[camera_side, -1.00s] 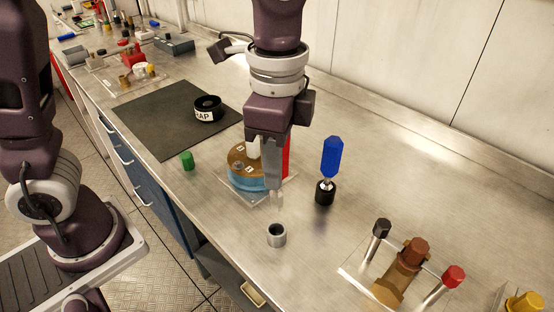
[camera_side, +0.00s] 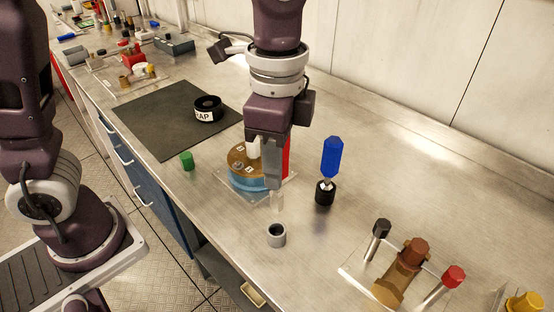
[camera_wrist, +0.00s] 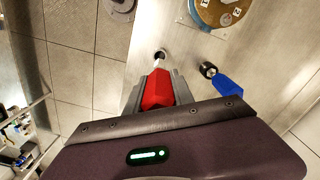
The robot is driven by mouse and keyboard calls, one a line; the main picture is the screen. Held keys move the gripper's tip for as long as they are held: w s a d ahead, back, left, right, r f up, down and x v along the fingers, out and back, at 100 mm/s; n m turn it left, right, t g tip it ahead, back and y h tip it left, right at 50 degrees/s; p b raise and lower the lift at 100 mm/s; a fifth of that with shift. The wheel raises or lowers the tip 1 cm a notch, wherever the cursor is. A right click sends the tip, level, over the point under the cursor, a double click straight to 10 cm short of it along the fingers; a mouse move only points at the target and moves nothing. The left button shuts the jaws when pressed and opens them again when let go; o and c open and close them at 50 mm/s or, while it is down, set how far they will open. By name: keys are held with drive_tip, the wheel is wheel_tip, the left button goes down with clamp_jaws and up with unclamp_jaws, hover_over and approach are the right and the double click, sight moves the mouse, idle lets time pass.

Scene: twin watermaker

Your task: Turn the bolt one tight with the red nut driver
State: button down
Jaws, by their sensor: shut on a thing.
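My gripper (camera_wrist: 157,88) is shut on the red nut driver (camera_wrist: 158,92). In the wrist view its red handle sits between the fingers, and its shaft points toward the grey cup (camera_wrist: 160,55). In the side view my gripper (camera_side: 268,170) is above the bench, in front of part of the round housing, and a strip of the red handle (camera_side: 286,155) shows behind the fingers. The housing has a brown top (camera_side: 238,156) with small number labels over a blue body (camera_side: 243,182). A bolt head (camera_side: 238,167) shows on top; I cannot read which number it has.
A blue driver (camera_side: 332,157) stands in a black holder (camera_side: 325,193) to the right. The grey cup (camera_side: 276,235) stands in front. A black ring marked CAP (camera_side: 207,108) lies on the dark mat (camera_side: 160,120). A green piece (camera_side: 187,160) and a brown valve assembly (camera_side: 402,270) are also there.

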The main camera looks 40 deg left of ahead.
idle(0.3)
drive_tip(key=w+a+f+n, duration=0.1)
drive_tip(key=w+a+n, duration=0.1)
drive_tip(key=a+n, duration=0.6)
drive_tip(key=w+a+f+n, duration=0.1)
drive_tip(key=w+a+n, duration=0.1)
drive_tip(key=a+n, duration=0.6)
drive_tip(key=shift+w+a+n, duration=0.2)
drive_tip(key=shift+a+n, duration=0.1)
drive_tip(key=shift+n, duration=0.4)
drive_tip(key=shift+f, duration=1.05)
